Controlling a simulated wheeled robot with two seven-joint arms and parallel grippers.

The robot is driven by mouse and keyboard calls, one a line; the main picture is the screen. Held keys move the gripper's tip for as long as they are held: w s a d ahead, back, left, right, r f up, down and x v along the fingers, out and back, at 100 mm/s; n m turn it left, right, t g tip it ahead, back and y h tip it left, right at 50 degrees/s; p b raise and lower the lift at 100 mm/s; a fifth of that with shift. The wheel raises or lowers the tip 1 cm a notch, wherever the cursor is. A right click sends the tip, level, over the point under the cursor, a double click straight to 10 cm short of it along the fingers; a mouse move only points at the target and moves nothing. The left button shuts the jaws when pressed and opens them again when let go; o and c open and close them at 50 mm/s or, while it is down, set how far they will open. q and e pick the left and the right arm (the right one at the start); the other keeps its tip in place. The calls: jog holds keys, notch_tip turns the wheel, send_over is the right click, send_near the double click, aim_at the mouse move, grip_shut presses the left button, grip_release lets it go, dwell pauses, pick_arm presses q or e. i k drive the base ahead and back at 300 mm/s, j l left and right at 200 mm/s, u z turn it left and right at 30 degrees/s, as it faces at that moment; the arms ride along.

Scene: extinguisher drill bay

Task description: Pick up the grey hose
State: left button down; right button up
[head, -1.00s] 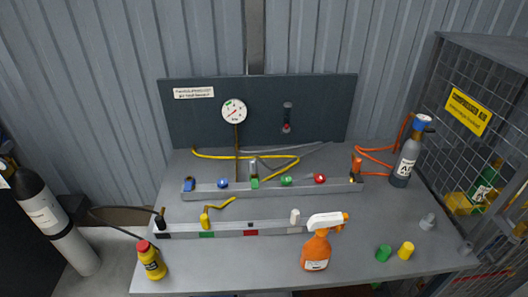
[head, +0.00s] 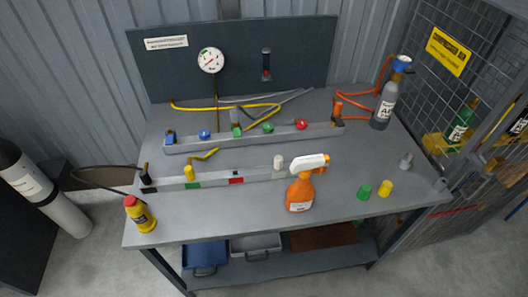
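A thin grey hose (head: 297,97) lies at the back of the grey workbench (head: 330,205), running diagonally up to the right below the dark back panel. Its lower left part passes by the yellow hose (head: 190,106), and I cannot tell exactly how they cross. A grey end piece (head: 235,115) stands behind the green fitting on the rear rail; it seems to belong to the grey hose. Neither of my grippers is in view.
An orange spray bottle (head: 300,192) and a yellow bottle (head: 141,216) stand near the front edge. The rear rail (head: 220,143) and front rail (head: 215,183) cross the bench. A grey cylinder (head: 386,102) stands at the right. Green and yellow caps (head: 364,191) sit front right.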

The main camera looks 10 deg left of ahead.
aim_at(233, 112)
jog(key=k+l, duration=0.2)
jog(key=l, duration=0.15)
jog(key=k+l, duration=0.2)
jog(key=l, duration=0.15)
jog(key=k+l, duration=0.2)
jog(key=l, duration=0.2)
